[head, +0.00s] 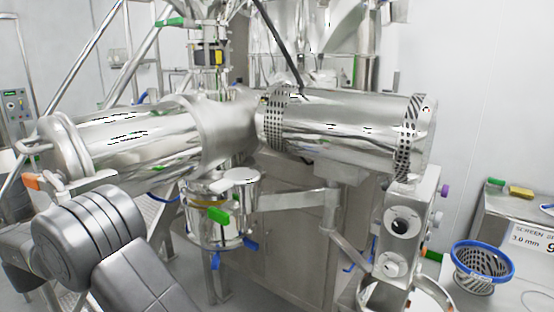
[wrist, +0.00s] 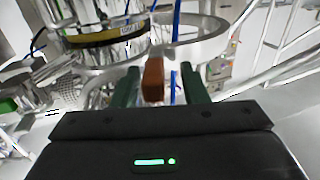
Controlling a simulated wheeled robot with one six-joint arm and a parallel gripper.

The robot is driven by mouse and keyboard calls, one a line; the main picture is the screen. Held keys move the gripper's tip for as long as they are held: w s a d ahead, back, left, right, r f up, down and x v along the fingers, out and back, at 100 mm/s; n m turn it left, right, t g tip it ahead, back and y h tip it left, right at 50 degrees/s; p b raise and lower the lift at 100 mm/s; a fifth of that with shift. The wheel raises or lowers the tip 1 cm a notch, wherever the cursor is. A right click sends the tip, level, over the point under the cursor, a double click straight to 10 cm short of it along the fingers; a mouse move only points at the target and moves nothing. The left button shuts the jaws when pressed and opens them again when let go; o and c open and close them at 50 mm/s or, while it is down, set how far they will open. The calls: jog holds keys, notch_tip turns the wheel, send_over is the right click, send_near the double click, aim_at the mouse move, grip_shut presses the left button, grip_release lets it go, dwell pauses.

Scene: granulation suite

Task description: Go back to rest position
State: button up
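My gripper (wrist: 164,80) shows in the wrist view as two dark green fingers, spread apart. An orange-brown block-shaped handle (wrist: 153,80) shows between them, nearer the left finger, with a gap on its right. I cannot tell whether it touches the left finger. In the head view an orange handle (head: 32,181) sits on the clamp at the left end of the big steel cylinder (head: 140,140); it may be the same one. My grey arm fills the lower left of the head view; my gripper does not show there.
A steel vessel (head: 222,228) with a green-handled clamp hangs below the cylinder. A perforated drum (head: 340,135) extends right. A control box (head: 405,225) stands at its lower right. Stair rails (head: 75,60) rise at the left.

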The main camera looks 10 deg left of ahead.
jog(key=shift+w+d, duration=0.1)
jog(key=shift+w, duration=0.3)
jog(key=shift+s, duration=0.15)
jog(key=s+a+b, duration=0.2)
jog(key=s+b, duration=0.2)
jog(key=s, duration=0.9)
jog(key=w+p, duration=0.1)
jog(key=w, duration=0.3)
jog(key=w+d+p, duration=0.1)
jog(key=w, duration=0.4)
jog(key=w+d+p, duration=0.1)
jog(key=w, duration=0.3)
jog(key=shift+w+d+f+p, duration=0.1)
jog(key=shift+w+d+p, duration=0.1)
jog(key=shift+w+p, duration=0.15)
jog(key=shift+d+f+y+b, duration=0.1)
jog(key=shift+d+y+b, duration=0.15)
jog(key=shift+y+b, duration=0.1)
jog(key=shift+s+d+r+n+y, duration=0.25)
jog(key=shift+s+d+n, duration=0.1)
jog(key=shift+d+n, duration=0.1)
